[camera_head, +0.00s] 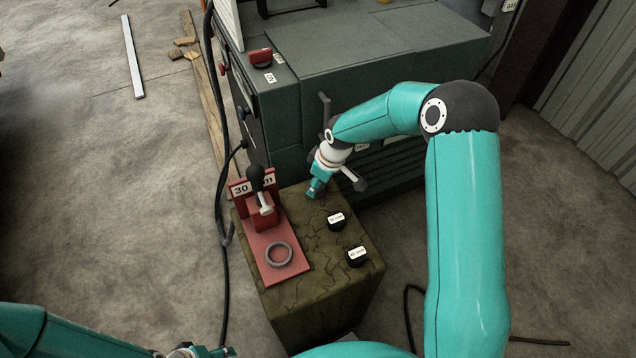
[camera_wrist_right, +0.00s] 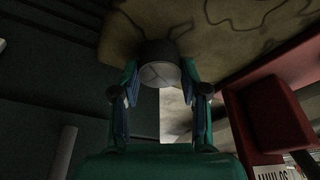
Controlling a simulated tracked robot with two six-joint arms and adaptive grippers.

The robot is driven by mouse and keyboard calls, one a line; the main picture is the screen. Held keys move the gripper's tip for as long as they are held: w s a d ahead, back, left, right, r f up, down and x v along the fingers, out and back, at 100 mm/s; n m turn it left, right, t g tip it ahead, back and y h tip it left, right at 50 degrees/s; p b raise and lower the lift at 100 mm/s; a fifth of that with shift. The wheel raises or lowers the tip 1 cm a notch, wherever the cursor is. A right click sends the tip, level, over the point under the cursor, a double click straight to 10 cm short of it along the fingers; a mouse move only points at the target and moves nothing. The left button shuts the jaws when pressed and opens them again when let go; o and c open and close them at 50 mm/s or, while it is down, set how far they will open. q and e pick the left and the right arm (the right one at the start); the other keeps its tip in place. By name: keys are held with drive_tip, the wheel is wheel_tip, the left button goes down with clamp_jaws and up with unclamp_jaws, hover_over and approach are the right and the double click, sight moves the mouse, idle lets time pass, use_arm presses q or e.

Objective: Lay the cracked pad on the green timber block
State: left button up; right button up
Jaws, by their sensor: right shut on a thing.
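The green timber block (camera_head: 315,300) is a squat olive block with dark crack lines on top, in the middle of the head view. My right gripper (camera_head: 316,188) is over its far edge. In the right wrist view my right gripper (camera_wrist_right: 160,88) is shut on a dark round pad (camera_wrist_right: 160,74) with pale crack lines across its face. The pad is at the edge of the block's top (camera_wrist_right: 215,45); I cannot tell whether it touches. In the head view the gripper hides the pad. My left gripper (camera_head: 200,352) is cut off at the bottom edge.
A red fixture (camera_head: 264,212) with a black-knobbed lever and a grey ring (camera_head: 279,253) takes up the block's left side. Two black labelled pieces (camera_head: 336,221) (camera_head: 357,256) sit on its right side. A dark green machine (camera_head: 370,60) stands behind. A black cable (camera_head: 222,190) runs down the left.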

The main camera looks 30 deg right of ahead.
drive_tip(key=shift+f, duration=0.1)
drive_tip(key=o, duration=1.1)
drive_tip(key=shift+o, duration=0.2)
drive_tip(key=shift+r, duration=0.3)
drive_tip(key=p+v, duration=0.1)
drive_tip(key=v, duration=1)
drive_tip(key=shift+s+r, duration=0.15)
drive_tip(key=shift+r, duration=0.2)
drive_tip(key=shift+d, duration=0.15)
